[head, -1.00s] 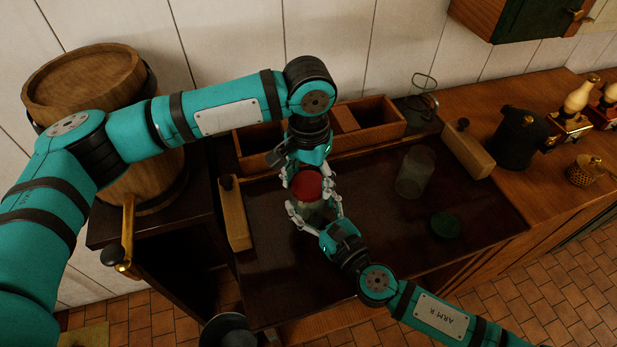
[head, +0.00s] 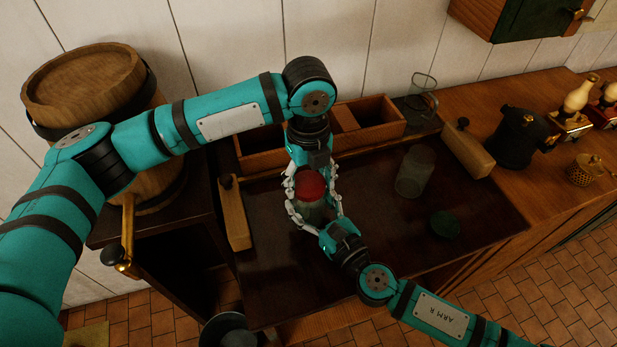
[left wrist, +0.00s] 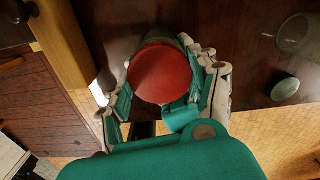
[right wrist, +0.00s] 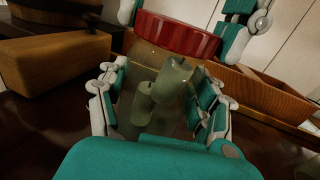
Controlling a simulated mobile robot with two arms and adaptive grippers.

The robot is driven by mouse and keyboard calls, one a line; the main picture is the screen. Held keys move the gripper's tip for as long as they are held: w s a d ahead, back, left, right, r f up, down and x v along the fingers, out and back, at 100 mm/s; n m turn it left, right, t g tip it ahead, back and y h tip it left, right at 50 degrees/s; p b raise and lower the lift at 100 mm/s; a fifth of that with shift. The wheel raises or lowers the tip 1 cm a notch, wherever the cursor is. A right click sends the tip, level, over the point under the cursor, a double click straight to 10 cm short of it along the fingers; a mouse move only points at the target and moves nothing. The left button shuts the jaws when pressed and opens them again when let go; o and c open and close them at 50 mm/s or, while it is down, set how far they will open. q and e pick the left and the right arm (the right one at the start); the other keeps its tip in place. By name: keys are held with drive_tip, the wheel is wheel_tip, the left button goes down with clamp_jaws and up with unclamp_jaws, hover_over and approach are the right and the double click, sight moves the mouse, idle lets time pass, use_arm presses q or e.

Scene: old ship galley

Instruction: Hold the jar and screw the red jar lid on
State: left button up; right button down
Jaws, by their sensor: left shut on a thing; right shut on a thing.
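A clear glass jar (head: 310,212) stands upright on the dark worktop, with pale green pieces inside; it also shows in the right wrist view (right wrist: 150,70). My right gripper (head: 316,213) is shut around the jar's sides from the front right; its fingers also show in the right wrist view (right wrist: 158,98). The red lid (head: 309,184) is at the jar's mouth and looks level; it fills the middle of the left wrist view (left wrist: 160,73). My left gripper (head: 311,187) reaches down from above and is shut on the lid's rim. I cannot tell how far the threads engage.
A second, empty-looking glass jar (head: 415,172) and a dark green lid (head: 445,224) lie to the right. Wooden blocks with knobs stand at the left (head: 235,215) and right (head: 467,150). A wooden compartment box (head: 385,127) is behind. The front-right worktop is clear.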

use_arm(q)
drive_tip(key=o, duration=1.4)
drive_tip(key=shift+r, duration=0.15)
wheel_tip(320, 180, up, 12)
drive_tip(key=shift+f, duration=0.15)
use_arm(e)
drive_tip(key=shift+c, duration=0.6)
unclamp_jaws()
drive_tip(key=shift+s, duration=0.1)
drive_tip(key=v, duration=1.2)
drive_tip(key=shift+f, duration=0.1)
